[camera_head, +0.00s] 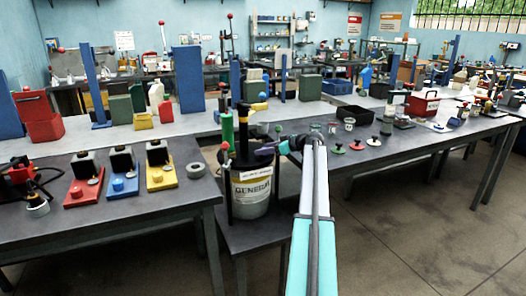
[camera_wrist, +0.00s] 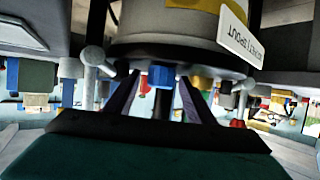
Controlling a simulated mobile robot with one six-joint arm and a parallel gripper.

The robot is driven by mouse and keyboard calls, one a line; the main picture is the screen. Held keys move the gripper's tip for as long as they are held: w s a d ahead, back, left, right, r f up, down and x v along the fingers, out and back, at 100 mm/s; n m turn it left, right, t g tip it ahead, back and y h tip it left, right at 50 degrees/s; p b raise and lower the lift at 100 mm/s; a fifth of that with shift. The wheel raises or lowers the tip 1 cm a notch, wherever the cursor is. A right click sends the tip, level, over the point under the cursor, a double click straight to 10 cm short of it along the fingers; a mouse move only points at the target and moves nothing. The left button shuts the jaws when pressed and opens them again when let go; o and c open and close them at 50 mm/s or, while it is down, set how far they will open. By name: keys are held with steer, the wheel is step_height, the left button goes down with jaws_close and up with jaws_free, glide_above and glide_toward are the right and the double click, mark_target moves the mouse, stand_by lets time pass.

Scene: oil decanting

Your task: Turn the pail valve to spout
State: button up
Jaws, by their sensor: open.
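The grey pail (camera_head: 250,195) with a yellow GENERAL label stands on a low table in the head view. A white tag (camera_head: 255,173) is on its upper side. In the wrist view the pail (camera_wrist: 165,22) fills the top, and the tag (camera_wrist: 240,36) reads upside down, with SPOUT legible. My gripper (camera_head: 265,150) is at the upper right of the pail. In the wrist view its two dark fingers (camera_wrist: 158,82) are apart, with a blue block (camera_wrist: 161,76) between them in the picture. I cannot tell whether this block is the valve or whether the fingers touch it.
Red, blue and yellow stands (camera_head: 122,186) are on the left table. Small knobs (camera_head: 356,145) and a glass jar (camera_head: 349,124) are right of my arm.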

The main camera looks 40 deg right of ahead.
steer(key=shift+w+a+f, duration=0.1)
steer(key=shift+w+f, duration=0.05)
steer(key=shift+w, duration=0.1)
steer(key=shift+c, duration=0.2)
steer(key=c, duration=1)
steer(key=shift+a+f, duration=0.15)
steer(key=shift+a, duration=0.15)
steer(key=shift+d, duration=0.15)
